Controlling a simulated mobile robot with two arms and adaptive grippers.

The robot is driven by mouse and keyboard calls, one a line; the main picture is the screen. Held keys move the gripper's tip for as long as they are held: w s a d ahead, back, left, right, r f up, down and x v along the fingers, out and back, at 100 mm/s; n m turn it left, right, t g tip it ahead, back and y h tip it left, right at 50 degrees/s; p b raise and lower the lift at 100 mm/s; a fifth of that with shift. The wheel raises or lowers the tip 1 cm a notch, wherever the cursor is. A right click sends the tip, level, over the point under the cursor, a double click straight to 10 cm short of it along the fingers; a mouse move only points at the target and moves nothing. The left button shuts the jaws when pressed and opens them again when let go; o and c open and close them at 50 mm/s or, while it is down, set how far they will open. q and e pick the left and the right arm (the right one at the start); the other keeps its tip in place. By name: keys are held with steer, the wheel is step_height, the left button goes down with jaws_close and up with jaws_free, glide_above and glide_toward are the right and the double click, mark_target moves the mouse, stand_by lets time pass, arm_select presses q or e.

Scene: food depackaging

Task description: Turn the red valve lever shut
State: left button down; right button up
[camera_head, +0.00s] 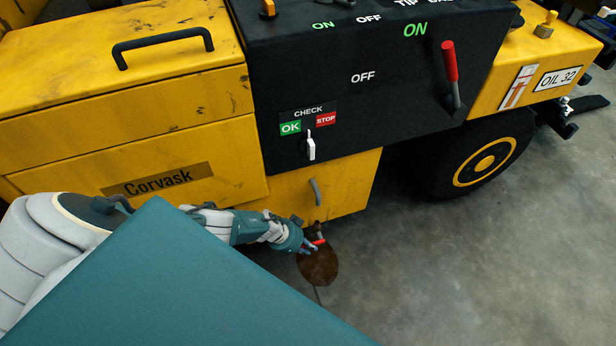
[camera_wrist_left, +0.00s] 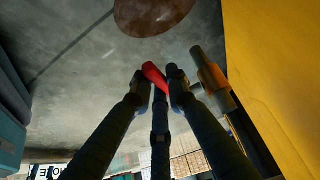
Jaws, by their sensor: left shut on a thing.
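The red valve lever (camera_head: 319,242) sticks out low beneath the yellow machine's cabinet, at the lower middle of the head view. In the left wrist view the red lever (camera_wrist_left: 153,73) lies between my fingertips. My left gripper (camera_head: 309,247) reaches down to it and is shut on it. In the left wrist view the gripper (camera_wrist_left: 160,82) shows its dark fingers on both sides of the lever. The metal valve pipe (camera_wrist_left: 211,73) is just right of the fingers, beside the yellow panel. My fingers hide part of the lever. My right gripper is not in view.
The yellow machine (camera_head: 310,190) with its black control panel (camera_head: 390,110) stands close above my left gripper. A brown round patch (camera_head: 318,266) lies on the grey floor below the valve. A black wheel (camera_head: 484,160) is at the right. Open floor (camera_head: 470,270) extends to the lower right.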

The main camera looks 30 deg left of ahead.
arm_select(q)
steer(key=c, duration=1.7)
jaws_free()
steer(key=shift+o, duration=0.2)
steer(key=shift+w+a+r, duration=0.1)
steer(key=shift+a+r, duration=0.3)
steer(key=shift+r, duration=0.25)
steer(key=shift+s+a+r, duration=0.1)
steer(key=shift+s+r, duration=0.25)
steer(key=shift+r, duration=0.15)
steer(key=v, duration=0.9)
steer(key=shift+s+r, duration=0.15)
steer(key=shift+s, duration=0.2)
